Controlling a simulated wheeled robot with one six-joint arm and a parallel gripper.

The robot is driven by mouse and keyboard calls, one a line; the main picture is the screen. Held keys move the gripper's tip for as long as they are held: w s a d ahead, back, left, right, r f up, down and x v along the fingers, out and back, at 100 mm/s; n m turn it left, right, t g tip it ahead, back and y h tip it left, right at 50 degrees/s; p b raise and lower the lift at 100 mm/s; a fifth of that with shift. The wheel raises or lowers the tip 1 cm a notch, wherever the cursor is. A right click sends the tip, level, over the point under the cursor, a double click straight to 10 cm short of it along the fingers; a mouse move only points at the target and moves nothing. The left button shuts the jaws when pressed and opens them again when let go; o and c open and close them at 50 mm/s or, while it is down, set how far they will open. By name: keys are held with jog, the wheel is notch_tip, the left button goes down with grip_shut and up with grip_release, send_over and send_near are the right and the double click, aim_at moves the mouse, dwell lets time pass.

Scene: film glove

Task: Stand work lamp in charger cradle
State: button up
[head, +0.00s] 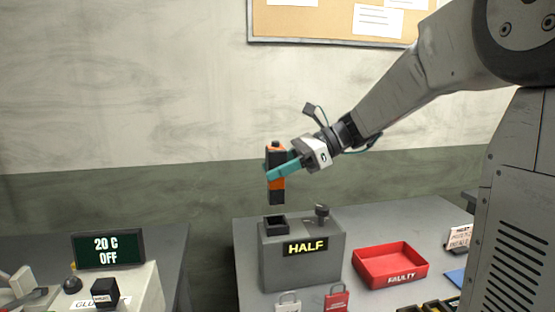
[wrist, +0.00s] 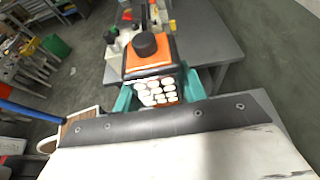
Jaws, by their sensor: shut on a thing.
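The work lamp (head: 277,184) is orange and black and stands upright in the air. My gripper (head: 283,169), with teal fingers, is shut on it. In the wrist view the lamp (wrist: 150,62) shows a black knob, an orange top and a lit face of several white LEDs between the teal fingers (wrist: 157,92). The charger cradle (head: 276,225) is a dark square socket on top of a grey box whose sign reads HALF. The lamp's lower end is a little above the cradle, apart from it. The inside of the socket is mostly hidden.
A dark knob (head: 321,214) stands on the box right of the cradle. A red tray (head: 390,265) marked FAULTY lies to the right. A red padlock (head: 337,299) and a grey one (head: 288,302) are in front. A display (head: 108,249) reads 20 C OFF at left.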

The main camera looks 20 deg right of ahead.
aim_at(278, 197)
jog(key=shift+f, duration=1.8)
jog(key=shift+f, duration=1.75)
jog(key=o, duration=1.2)
jog(key=v, duration=0.7)
jog(key=shift+s+d+r, duration=0.1)
jog(key=shift+s+d, duration=0.05)
jog(key=shift+d, duration=0.25)
